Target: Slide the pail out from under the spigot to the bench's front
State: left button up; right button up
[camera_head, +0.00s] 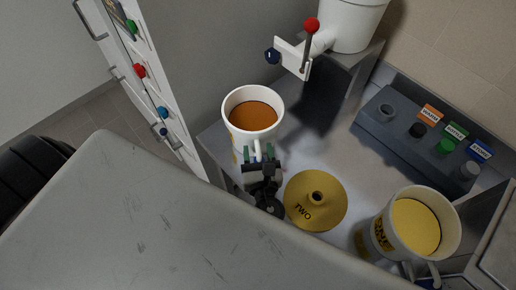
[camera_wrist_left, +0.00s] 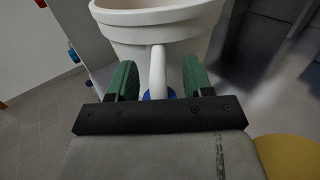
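The white pail (camera_head: 235,122) with brown liquid stands on the bench (camera_head: 335,158), below and left of the spigot (camera_head: 294,58) in the head view. Its handle (camera_head: 257,149) points toward the bench's front. My left gripper (camera_head: 258,154) is at that handle. In the left wrist view, the green fingers (camera_wrist_left: 157,82) stand apart with the pail's handle (camera_wrist_left: 158,65) between them and gaps on both sides. A dark and greenish part at the head view's bottom right edge, by the other pail's handle, may be my right gripper (camera_head: 424,283); its fingers are not clear.
A yellow disc marked TWO (camera_head: 325,185) lies right of my left gripper. A pail marked ONE (camera_head: 385,238) with yellow contents stands at front right. A cabinet (camera_head: 158,88) with knobs is left. Bench is bare mid-centre.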

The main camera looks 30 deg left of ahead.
pick_arm(q)
jog(key=shift+o, duration=0.4)
jog(key=shift+s+d, duration=0.25)
jog(key=shift+s, duration=0.05)
jog(key=v, duration=1.1)
jog(key=shift+s, duration=0.15)
